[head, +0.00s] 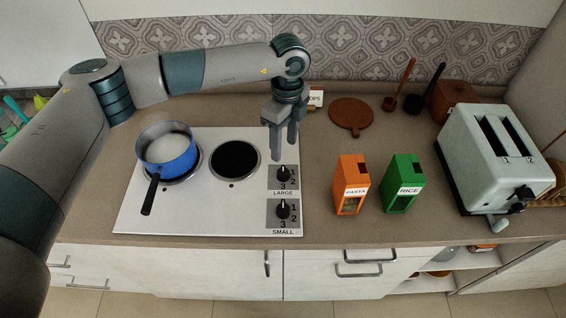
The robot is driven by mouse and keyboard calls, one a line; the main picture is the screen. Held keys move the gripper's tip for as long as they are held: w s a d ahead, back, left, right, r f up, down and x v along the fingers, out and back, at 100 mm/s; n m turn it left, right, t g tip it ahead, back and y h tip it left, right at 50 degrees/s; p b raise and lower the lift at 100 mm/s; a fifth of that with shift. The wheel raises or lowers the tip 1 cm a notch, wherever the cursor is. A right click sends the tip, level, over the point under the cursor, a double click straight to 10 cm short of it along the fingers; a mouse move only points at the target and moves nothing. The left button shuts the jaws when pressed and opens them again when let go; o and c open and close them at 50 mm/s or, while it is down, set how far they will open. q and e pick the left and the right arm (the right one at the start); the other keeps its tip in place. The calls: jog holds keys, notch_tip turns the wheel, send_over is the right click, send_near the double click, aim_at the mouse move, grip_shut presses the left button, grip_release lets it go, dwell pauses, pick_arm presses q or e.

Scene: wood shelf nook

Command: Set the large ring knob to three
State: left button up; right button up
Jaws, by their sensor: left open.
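The large ring knob (282,174) is a black dial on the grey panel marked LARGE, at the right side of the white stovetop (215,217). Numbers 1, 2 and 3 are printed around it; its exact setting is too small to tell. The small ring knob (283,211) sits below it on the panel marked SMALL. My left gripper (283,158) points down over the upper edge of the large knob's panel, open, with nothing between its fingers. I cannot tell whether it touches the knob. My right gripper is not in view.
A blue pot (168,156) with white contents stands on the left ring, its handle toward the front. The right ring (234,160) is bare. An orange pasta box (351,181), a green rice box (404,181) and a toaster (492,165) stand to the right.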

aim_at(283, 172)
pick_arm(q)
jog(key=f+p, duration=0.1)
jog(key=f, duration=0.1)
jog(key=f+p, duration=0.1)
jog(key=f, duration=0.2)
jog(key=f+p, duration=0.1)
jog(key=f, duration=0.2)
jog(key=shift+s+a+f, duration=0.15)
jog(key=shift+s, duration=0.1)
jog(key=shift+f+p, duration=0.35)
jog(key=shift+f, duration=0.55)
jog(key=c, duration=1)
